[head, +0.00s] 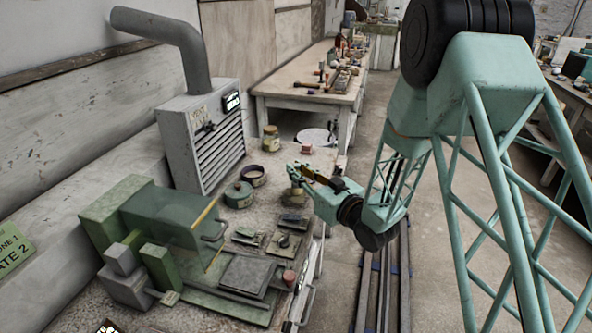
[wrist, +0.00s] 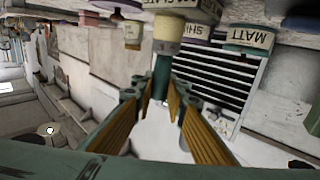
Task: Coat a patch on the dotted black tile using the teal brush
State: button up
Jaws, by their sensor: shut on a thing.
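My gripper (head: 304,173) is over the right edge of the workbench, with its fingers pointing left. In the wrist view its ribbed yellow-brown fingers (wrist: 160,92) are closed around a slim teal handle (wrist: 162,72), which looks like the teal brush. The handle's far end meets a cream-labelled pot, and I cannot tell whether the bristles are inside it. In the head view a small pot (head: 297,191) stands just below the fingertips. Several dark tiles lie nearer on the bench, including one left (head: 249,237) and one right (head: 292,222). Their dots are too small to make out.
A teal lidded pot (head: 238,195), a purple-rimmed bowl (head: 253,175) and a cream jar (head: 270,139) stand left of my gripper. A grey vented cabinet (head: 205,135) stands behind them. A green machine (head: 165,225) fills the front left. A pink block (head: 306,149) lies behind.

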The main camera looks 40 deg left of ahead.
jog(key=shift+a, duration=0.1)
dwell(0.3)
jog(key=shift+s+a, duration=0.35)
jog(key=shift+a, duration=0.4)
jog(key=shift+a, duration=0.1)
jog(key=shift+s+a, duration=0.35)
jog(key=shift+a, duration=0.4)
jog(key=shift+w+d+r, duration=0.35)
jog(key=shift+d+r, duration=0.3)
jog(key=shift+d, duration=0.2)
dwell(0.3)
